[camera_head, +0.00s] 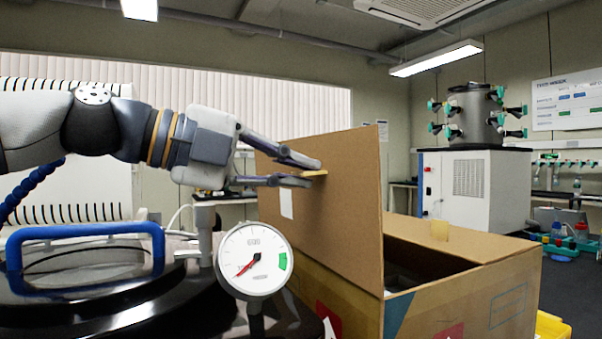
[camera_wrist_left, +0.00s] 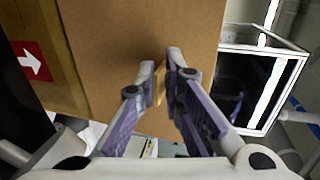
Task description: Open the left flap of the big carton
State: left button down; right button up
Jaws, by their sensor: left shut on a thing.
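The big carton (camera_head: 455,302) stands at the lower right of the head view. Its left flap (camera_head: 335,190) stands raised, close to upright, with a dark opening behind it. My left gripper (camera_head: 312,172) is shut on a small tan tab (camera_head: 318,173) on the left flap. In the left wrist view, the fingers (camera_wrist_left: 165,75) close around the tab (camera_wrist_left: 158,85), with the flap (camera_wrist_left: 130,40) filling the upper middle. The right flap (camera_head: 460,241) lies roughly level over the right side of the carton and has its own tan tab (camera_head: 439,230). My right gripper is not in view.
A dark round vessel lid with a blue handle (camera_head: 85,232) and a pressure gauge (camera_head: 253,262) stand left of the carton, close under my left arm. A white freeze dryer (camera_head: 475,185) with a steel manifold stands behind. A yellow object (camera_head: 550,325) lies at lower right.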

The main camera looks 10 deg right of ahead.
pick_arm(q)
jog(key=shift+s+a+f, duration=0.1)
jog(key=shift+a+f, duration=0.4)
jog(key=shift+f, duration=0.5)
jog(key=c, duration=1.8)
grip_release()
jog(key=shift+d, duration=0.1)
jog(key=shift+r, duration=0.3)
jog(key=shift+a+r, duration=0.15)
jog(key=shift+a, duration=0.2)
jog(key=v, duration=1.1)
jog(key=shift+s+a+r, duration=0.15)
